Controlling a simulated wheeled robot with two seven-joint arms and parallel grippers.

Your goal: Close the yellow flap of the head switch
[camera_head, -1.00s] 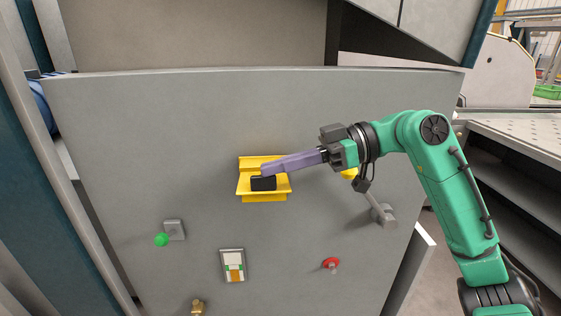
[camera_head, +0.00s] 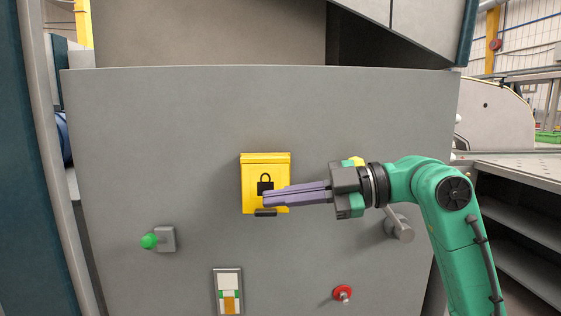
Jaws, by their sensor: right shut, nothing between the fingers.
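The yellow flap (camera_head: 266,165) of the head switch is on the grey panel, a little left of the picture's middle. It hangs down flat, with a black padlock mark facing me, and appears closed. A small black tab (camera_head: 265,212) shows at its lower edge. My right gripper (camera_head: 270,199) comes in from the right, its purple fingers together and empty. The fingertips are in front of the flap's lower part and hide some of it; I cannot tell whether they touch it. My left gripper is not in view.
On the grey panel (camera_head: 150,110) are a green knob (camera_head: 149,241) at left, a white and orange switch (camera_head: 228,290) below, a red button (camera_head: 342,293) and a grey lever (camera_head: 399,228) at right. A perforated table (camera_head: 530,170) stands at the far right.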

